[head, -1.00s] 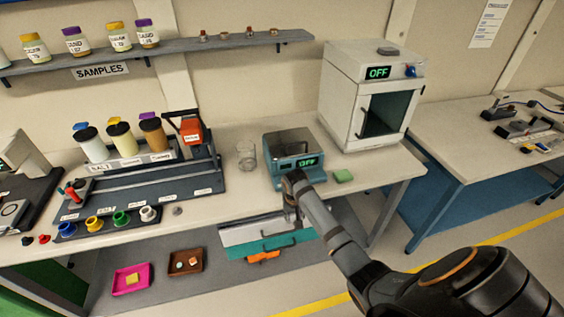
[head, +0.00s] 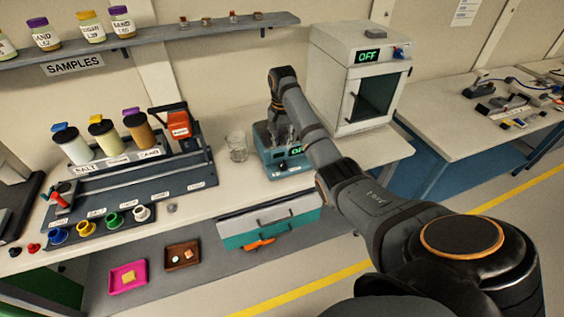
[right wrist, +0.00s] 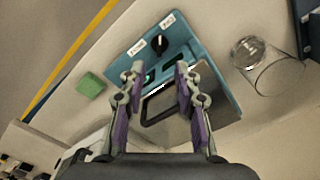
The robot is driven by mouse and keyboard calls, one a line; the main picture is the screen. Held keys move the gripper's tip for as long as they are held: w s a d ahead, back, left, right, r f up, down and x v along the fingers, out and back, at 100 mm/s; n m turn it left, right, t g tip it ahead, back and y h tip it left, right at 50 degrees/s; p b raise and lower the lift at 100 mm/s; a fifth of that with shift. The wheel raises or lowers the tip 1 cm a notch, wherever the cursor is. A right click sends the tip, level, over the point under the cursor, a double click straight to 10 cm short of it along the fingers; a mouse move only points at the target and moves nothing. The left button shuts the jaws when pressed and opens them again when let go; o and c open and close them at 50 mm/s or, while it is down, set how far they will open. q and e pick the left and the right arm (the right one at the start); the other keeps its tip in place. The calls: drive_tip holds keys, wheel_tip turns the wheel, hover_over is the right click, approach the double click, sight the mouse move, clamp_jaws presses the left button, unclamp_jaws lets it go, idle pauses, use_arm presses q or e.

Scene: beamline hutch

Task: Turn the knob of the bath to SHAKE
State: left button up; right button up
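The bath (head: 268,152) is a teal box on the bench with a green display (head: 298,151), partly covered by my right arm. In the right wrist view its teal front panel (right wrist: 203,84) carries a black knob (right wrist: 160,45) between two small white labels, too small to read surely. The knob also shows as a dark spot in the head view (head: 283,164). My right gripper (right wrist: 158,72) is open and empty, pointing down above the bath, its fingertips apart on either side of the display area. The knob lies beyond the fingertips, untouched. My left gripper is out of view.
A glass beaker (head: 238,147) stands just left of the bath. A green block (right wrist: 90,85) lies beside it in the right wrist view. A white oven (head: 335,90) reading OFF stands close on the right. A rack of jars (head: 130,165) fills the bench's left.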

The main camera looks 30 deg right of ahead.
sight(282, 165)
wheel_tip(282, 165, down, 2)
drive_tip(key=shift+s+f+p, duration=0.1)
drive_tip(key=shift+f+p, duration=0.05)
drive_tip(key=shift+p, duration=0.2)
wheel_tip(282, 165, down, 7)
drive_tip(key=shift+r+p, duration=0.1)
drive_tip(key=shift+p, duration=0.35)
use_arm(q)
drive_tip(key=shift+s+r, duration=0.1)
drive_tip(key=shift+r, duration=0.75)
use_arm(e)
drive_tip(key=shift+f, duration=0.75)
clamp_jaws()
